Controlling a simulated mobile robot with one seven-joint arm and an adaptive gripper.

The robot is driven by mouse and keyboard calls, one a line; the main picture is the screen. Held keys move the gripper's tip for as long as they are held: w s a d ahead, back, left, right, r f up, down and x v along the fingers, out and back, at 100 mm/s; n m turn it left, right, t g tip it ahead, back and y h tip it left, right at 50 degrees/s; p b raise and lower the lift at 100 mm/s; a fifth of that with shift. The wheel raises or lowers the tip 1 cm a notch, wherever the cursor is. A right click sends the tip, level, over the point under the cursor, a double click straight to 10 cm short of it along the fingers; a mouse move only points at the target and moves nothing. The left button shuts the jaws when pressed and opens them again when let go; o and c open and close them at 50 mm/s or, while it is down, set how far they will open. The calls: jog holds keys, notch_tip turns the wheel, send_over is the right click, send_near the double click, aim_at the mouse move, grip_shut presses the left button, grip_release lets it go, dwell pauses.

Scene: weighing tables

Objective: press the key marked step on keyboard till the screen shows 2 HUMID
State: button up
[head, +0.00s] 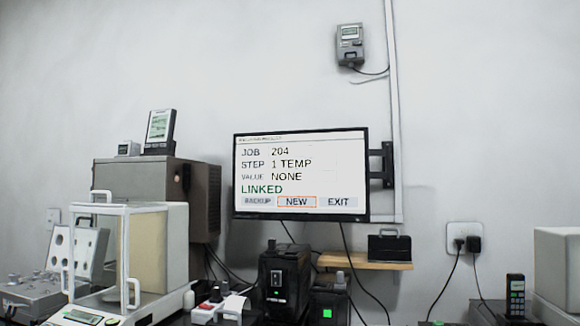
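The screen (301,176) is mounted on the wall near the middle of the head view. It reads JOB 204, STEP 1 TEMP, VALUE NONE and, in green, LINKED. Along its bottom are BACKUP, NEW and EXIT, with an orange frame around NEW. I cannot make out a keyboard or a key marked step in this view. My gripper is not in view.
A glass-walled balance (157,250) stands at the left before a brown cabinet (140,181). Black devices (285,283) stand below the screen, with cables hanging behind. A wooden shelf (365,262) is on the wall. A white box (558,265) is at the right.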

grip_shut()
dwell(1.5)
